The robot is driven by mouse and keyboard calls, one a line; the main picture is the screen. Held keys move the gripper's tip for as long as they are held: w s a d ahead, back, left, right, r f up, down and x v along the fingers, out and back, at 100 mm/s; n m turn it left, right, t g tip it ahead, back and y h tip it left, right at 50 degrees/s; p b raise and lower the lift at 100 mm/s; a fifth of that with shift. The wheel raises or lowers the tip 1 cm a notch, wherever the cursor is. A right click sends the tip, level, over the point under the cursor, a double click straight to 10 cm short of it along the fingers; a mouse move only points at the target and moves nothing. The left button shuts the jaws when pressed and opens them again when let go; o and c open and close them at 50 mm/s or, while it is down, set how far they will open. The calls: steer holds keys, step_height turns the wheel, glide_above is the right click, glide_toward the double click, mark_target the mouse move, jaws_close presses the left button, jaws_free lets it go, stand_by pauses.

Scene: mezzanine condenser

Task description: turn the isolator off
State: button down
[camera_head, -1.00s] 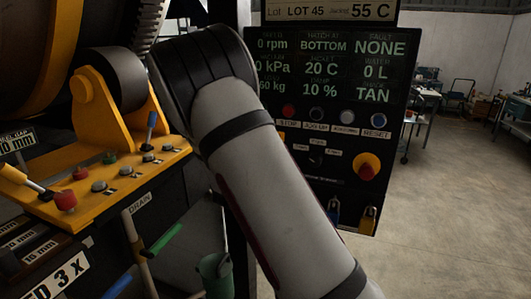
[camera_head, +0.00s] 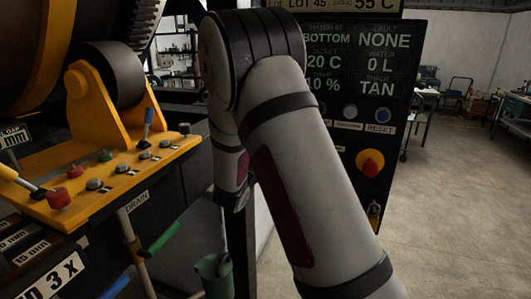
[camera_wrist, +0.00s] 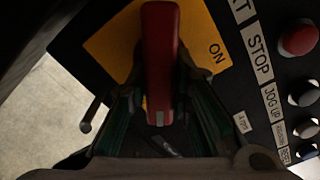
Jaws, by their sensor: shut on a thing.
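The isolator (camera_wrist: 108,45) shows in the wrist view as a yellow plate with a red handle (camera_wrist: 160,50) and the word ON at its right. My gripper (camera_wrist: 160,100) is shut on the red handle, with a finger on each side of it. The handle stands upright in the wrist picture. In the head view my arm hides the isolator and the gripper.
A dark control panel (camera_head: 345,125) carries a display, a blue reset button (camera_head: 383,115) and a red emergency stop knob (camera_head: 370,162). A red stop button (camera_wrist: 298,38) is right of the handle. A yellow lever console (camera_head: 110,185) stands left. Open floor (camera_head: 460,200) lies right.

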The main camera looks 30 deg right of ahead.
steer(key=shift+f+m, duration=0.2)
steer(key=shift+m, duration=0.8)
steer(key=shift+b, duration=0.3)
steer(key=c, duration=1.4)
jaws_free()
steer(key=shift+c, duration=0.2)
steer(key=shift+r, duration=0.1)
steer(key=v, duration=1.2)
